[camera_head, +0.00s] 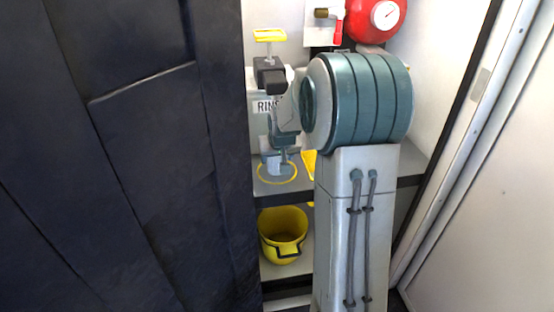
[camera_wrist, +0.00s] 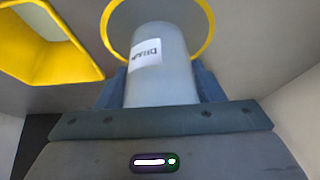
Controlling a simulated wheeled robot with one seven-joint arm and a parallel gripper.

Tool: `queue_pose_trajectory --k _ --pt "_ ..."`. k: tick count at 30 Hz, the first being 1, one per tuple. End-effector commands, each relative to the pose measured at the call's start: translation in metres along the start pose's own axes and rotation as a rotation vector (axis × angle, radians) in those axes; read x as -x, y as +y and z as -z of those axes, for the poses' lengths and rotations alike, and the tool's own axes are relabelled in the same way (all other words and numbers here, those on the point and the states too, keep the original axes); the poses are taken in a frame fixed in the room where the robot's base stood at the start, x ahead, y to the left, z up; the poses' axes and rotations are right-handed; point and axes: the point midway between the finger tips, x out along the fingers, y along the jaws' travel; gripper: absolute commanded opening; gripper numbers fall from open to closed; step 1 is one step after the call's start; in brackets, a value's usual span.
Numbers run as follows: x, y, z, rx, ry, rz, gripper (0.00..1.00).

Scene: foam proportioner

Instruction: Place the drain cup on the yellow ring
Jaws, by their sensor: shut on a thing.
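The drain cup (camera_wrist: 161,65) is a grey cylinder with a white label, partly legible, in the wrist view. My gripper (camera_wrist: 160,90) is shut on it, with a blue finger on each side. In the head view the cup (camera_head: 271,163) shows low under my gripper (camera_head: 284,150), over the shelf. The yellow ring (camera_head: 277,185) is a thin circle on the grey shelf. The cup appears within its outline in the head view. In the wrist view the ring (camera_wrist: 209,30) curves behind the cup. I cannot tell whether the cup's base touches the shelf.
A grey container labelled "RINS…" (camera_head: 260,108) stands behind my gripper. A yellow frame-like object (camera_wrist: 70,68) lies beside the ring. A yellow bucket (camera_head: 283,235) is on the lower shelf. A red tank (camera_head: 376,18) is above. A dark panel (camera_head: 130,160) bounds the left.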

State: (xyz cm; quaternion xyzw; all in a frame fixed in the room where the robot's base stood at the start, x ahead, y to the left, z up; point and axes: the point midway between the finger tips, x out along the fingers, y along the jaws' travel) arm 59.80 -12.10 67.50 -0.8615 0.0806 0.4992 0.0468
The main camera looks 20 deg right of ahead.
Motion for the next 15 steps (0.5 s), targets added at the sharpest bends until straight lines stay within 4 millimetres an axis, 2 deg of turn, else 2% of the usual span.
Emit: queue_pose_trajectory --k 10,11,12,13,15 --pt "-0.0030 -0.0001 -0.0015 0.000 0.002 0.000 0.38" --pt "-0.0023 -0.0001 -0.0011 0.000 0.002 0.000 0.67" --pt "-0.0018 -0.0001 -0.0009 0.000 0.002 0.000 0.78" --pt "-0.0018 -0.0001 -0.0009 0.000 0.001 0.000 0.83" --pt "-0.0018 -0.0001 -0.0009 0.000 0.001 0.000 0.83"
